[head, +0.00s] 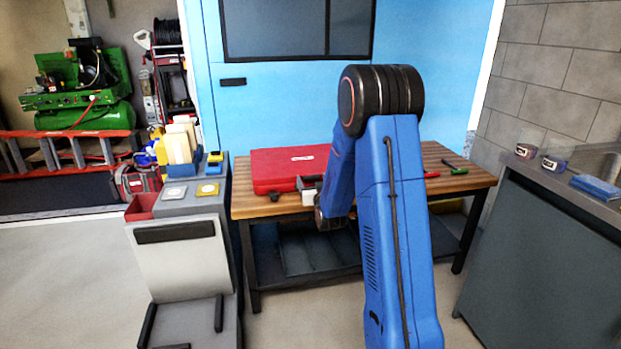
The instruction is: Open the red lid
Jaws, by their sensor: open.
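A red case with a red lid (289,163) lies flat on the wooden-topped workbench, left of my blue arm. The lid looks closed, with a small pale label on its top. My gripper (308,187) is partly in view at the case's front right corner, as grey and white parts beside my arm's dark wrist. It is open, with nothing seen between its jaws. I cannot tell whether it touches the case. My arm hides the area just right of the case.
The wooden workbench (245,205) has green-handled tools (454,168) and a red-handled tool (432,174) at its right. A grey cart (180,240) stands close on the left. A dark counter (535,260) stands on the right. Floor shows in front.

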